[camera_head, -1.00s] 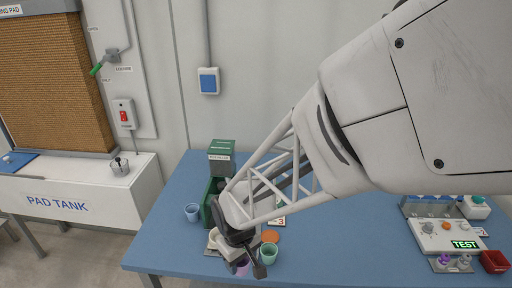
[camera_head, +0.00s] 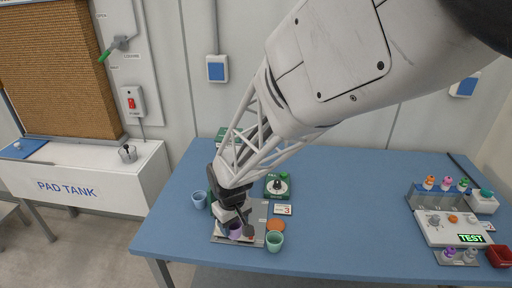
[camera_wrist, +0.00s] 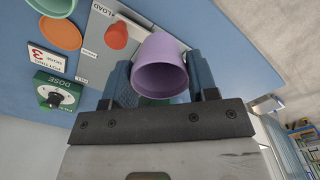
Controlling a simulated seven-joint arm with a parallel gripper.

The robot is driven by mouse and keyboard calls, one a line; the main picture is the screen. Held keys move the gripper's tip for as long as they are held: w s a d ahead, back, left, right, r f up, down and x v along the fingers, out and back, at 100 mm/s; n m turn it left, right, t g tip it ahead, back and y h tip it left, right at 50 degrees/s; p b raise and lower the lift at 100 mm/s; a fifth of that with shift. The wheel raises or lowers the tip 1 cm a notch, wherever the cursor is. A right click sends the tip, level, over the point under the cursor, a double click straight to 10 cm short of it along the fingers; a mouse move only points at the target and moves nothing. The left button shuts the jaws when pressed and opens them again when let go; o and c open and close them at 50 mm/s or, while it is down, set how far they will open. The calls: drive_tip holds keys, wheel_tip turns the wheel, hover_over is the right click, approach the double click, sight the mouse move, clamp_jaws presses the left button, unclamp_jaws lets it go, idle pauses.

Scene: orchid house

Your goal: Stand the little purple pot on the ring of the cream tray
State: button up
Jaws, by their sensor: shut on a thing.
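The little purple pot (camera_wrist: 160,68) is between the two fingers of my gripper (camera_wrist: 162,82) in the wrist view, and the gripper is shut on it. In the head view the purple pot (camera_head: 236,230) hangs below my gripper (camera_head: 238,216), over the grey plate (camera_head: 257,213). I cannot tell its height above the plate. The wrist view shows this plate with lettering that reads LOAD (camera_wrist: 93,60) and a small orange-red round thing (camera_wrist: 116,36) on it, beside the pot. A whitish shape (camera_head: 225,214) shows under my gripper; I cannot tell whether it is the cream tray. I make out no ring.
A mint pot (camera_head: 275,242) and an orange disc (camera_head: 276,225) stand right of the plate. A card with a 3 (camera_head: 283,210) and a green dial box (camera_head: 279,187) lie behind. A blue pot (camera_head: 199,200) stands left. The table's middle right is clear.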

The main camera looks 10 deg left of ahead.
drive_tip(key=shift+w+a+f, duration=0.1)
drive_tip(key=shift+w+a, duration=0.55)
drive_tip(key=shift+w, duration=0.35)
drive_tip(key=shift+w+a+f, duration=0.15)
drive_tip(key=shift+w+a, duration=0.45)
drive_tip(key=shift+w, duration=0.4)
drive_tip(key=shift+w+a+f, duration=0.1)
drive_tip(key=shift+w+a, duration=0.55)
drive_tip(key=shift+w, duration=0.35)
drive_tip(key=shift+f, duration=1.75)
drive_tip(key=shift+f, duration=0.15)
drive_tip(key=o, duration=0.9)
wheel_tip(320, 180, up, 12)
drive_tip(key=shift+r, duration=0.2)
